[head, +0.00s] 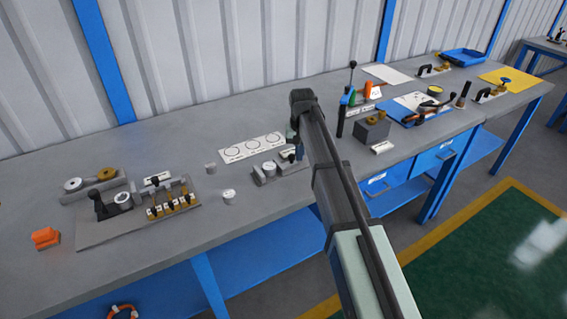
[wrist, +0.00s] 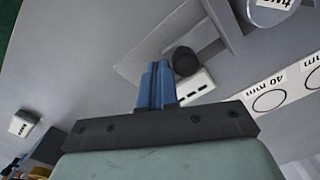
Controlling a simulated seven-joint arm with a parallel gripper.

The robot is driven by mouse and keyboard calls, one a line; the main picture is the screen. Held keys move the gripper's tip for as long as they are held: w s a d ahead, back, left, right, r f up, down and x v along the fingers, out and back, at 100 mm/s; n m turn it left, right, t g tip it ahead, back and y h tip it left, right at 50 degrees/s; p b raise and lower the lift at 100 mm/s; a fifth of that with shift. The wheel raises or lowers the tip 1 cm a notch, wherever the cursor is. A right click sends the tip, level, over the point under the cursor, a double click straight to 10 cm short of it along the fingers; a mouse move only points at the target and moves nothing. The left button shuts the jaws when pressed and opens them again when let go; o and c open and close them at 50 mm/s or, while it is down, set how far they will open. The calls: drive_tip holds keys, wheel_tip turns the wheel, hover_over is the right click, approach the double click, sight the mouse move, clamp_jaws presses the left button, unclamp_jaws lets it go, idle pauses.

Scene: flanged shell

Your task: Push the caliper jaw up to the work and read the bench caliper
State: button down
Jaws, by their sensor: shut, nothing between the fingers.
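The bench caliper (head: 281,171) is a low grey fixture near the middle of the bench. A pale grey cylinder, the work (head: 268,168), stands at it; part of it shows in the wrist view (wrist: 272,10) with printed letters on top. The caliper's black knob (wrist: 184,61) and a small white plate with dark marks (wrist: 193,87) lie close to my fingers in the wrist view. My gripper (wrist: 155,82) is shut and empty, its blue fingers beside the knob; I cannot tell whether they touch. In the head view my arm partly hides the caliper's right end.
A white card with printed circles (head: 250,147) lies behind the caliper. Loose grey cylinders (head: 229,196) stand to its left. A panel with levers (head: 140,215) fills the left bench. A grey block (head: 372,131) and a blue tray (head: 398,107) are to the right.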

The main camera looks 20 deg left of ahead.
drive_tip(key=shift+s+a, duration=0.7)
idle(0.7)
drive_tip(key=shift+w+d, duration=0.25)
idle(0.4)
drive_tip(key=shift+r, duration=0.15)
drive_tip(key=shift+r, duration=3.35)
